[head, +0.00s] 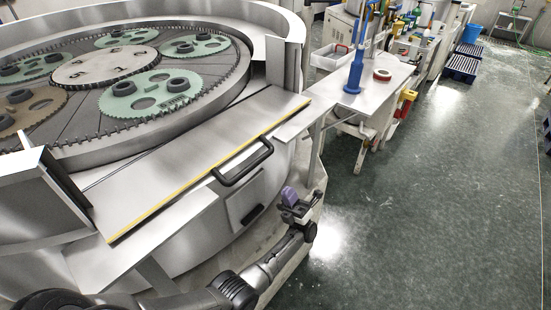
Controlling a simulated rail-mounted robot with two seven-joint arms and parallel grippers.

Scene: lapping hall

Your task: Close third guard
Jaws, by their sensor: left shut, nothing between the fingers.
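The guard (190,160) is a long metal panel with a yellow outer edge and a black bar handle (243,165). It lies roughly flat, folded outward across the gap in the machine's raised rim wall, so the gear plates behind it are exposed. My left gripper (290,195), with purple fingers, is shut and empty. In the picture it is just below and right of the handle, beside the machine's outer side, and apart from the handle. My right gripper is not in view.
The round lapping machine (205,105) holds several green and brown carrier plates. Upright wall ends (285,65) flank the gap. A side table (365,85) carries a blue stand (355,72) and a red ring (382,75). Green floor (420,200) to the right is largely clear.

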